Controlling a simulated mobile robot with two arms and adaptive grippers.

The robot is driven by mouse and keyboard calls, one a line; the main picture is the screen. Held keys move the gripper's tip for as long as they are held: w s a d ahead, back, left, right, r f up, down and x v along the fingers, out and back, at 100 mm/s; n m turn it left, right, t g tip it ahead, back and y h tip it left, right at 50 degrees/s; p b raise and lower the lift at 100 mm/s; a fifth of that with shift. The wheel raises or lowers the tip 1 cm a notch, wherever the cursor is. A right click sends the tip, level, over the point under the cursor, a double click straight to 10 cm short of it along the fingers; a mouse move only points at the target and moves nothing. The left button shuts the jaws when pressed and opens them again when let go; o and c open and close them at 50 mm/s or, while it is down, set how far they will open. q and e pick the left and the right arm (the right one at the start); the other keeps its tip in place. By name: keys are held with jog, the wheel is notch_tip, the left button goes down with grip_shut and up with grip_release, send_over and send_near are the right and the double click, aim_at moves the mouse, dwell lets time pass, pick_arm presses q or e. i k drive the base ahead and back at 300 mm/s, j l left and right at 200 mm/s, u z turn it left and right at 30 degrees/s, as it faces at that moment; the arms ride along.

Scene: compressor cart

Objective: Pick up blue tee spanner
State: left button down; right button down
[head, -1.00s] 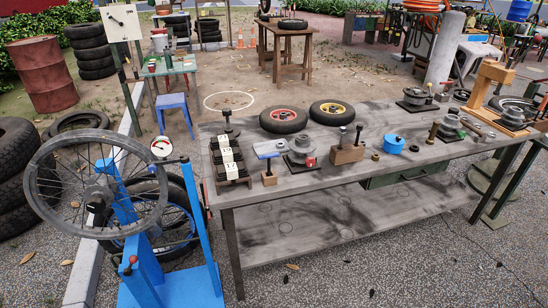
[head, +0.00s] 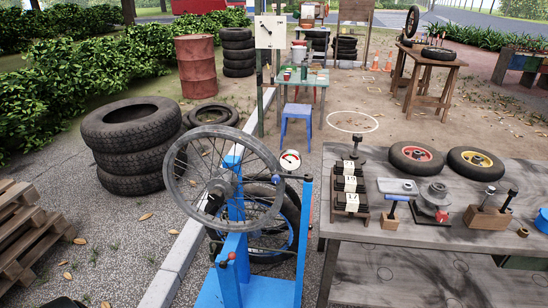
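A tool with a pale blue crossbar, which looks like the blue tee spanner (head: 397,187), stands upright on the workbench in the head view. Its shaft goes down into a small wooden block (head: 390,222). It is at the bench's left part, between the rack with numbered tags (head: 350,190) and a grey round hub-like part (head: 433,195). The crossbar is in plain sight, and nothing is touching it from above. Neither of my grippers shows in this view.
The grey workbench (head: 455,232) also holds two small wheels (head: 415,158) and a wooden block with upright tools (head: 488,216). A blue stand with a spoked wheel (head: 222,182) is left of the bench. Stacked tyres (head: 135,150) and pallets (head: 30,225) are further left.

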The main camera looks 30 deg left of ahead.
aim_at(396, 199)
jog(key=i+j+u, duration=0.25)
jog(key=u, duration=0.15)
jog(key=i+j+u, duration=0.4)
jog(key=k+l, duration=0.05)
jog(key=l, duration=0.05)
